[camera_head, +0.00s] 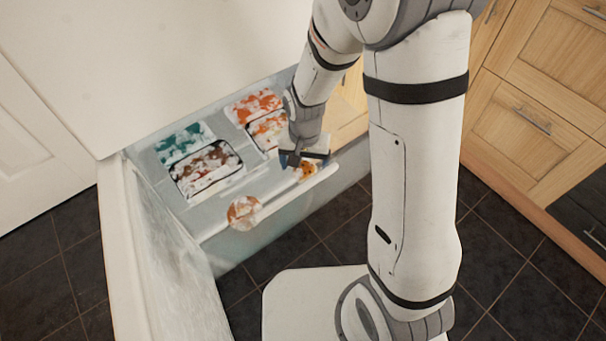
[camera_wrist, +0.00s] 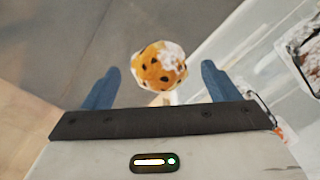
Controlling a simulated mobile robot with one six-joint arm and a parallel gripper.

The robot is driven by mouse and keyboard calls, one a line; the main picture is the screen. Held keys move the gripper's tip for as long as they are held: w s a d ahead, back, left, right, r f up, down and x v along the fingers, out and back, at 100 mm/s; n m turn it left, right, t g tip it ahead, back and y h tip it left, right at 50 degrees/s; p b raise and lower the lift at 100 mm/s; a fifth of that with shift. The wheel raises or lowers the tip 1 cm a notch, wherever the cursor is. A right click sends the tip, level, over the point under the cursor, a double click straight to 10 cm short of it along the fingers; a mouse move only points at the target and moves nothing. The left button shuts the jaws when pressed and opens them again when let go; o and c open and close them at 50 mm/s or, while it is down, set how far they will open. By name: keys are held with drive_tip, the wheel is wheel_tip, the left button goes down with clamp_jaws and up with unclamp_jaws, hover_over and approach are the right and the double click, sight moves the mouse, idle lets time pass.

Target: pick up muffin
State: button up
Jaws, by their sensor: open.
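The muffin (camera_wrist: 158,66) is golden with dark spots and a whitish patch on top. In the wrist view it sits between and slightly beyond my two blue fingertips, with gaps on both sides. In the head view the muffin (camera_head: 308,171) shows as a small orange shape at the front edge of the open drawer, just below my gripper (camera_head: 303,163). My gripper (camera_wrist: 157,88) is open and empty. Its body partly hides the muffin in the head view.
The open drawer (camera_head: 205,222) holds several food containers, including a black-rimmed one (camera_head: 207,170) and orange-topped ones (camera_head: 257,104). A round orange-and-white item (camera_head: 243,212) is at its front edge. Wooden cabinets (camera_head: 545,95) stand at the right. Dark floor tiles (camera_head: 300,250) lie below.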

sight(304, 166)
wheel_tip(304, 166, down, 4)
drive_tip(key=shift+w+r+b, duration=0.1)
drive_tip(key=shift+b, duration=0.65)
drive_tip(key=shift+c, duration=0.4)
drive_tip(key=c, duration=0.5)
drive_tip(key=shift+r, duration=0.1)
drive_tip(key=shift+c, duration=0.2)
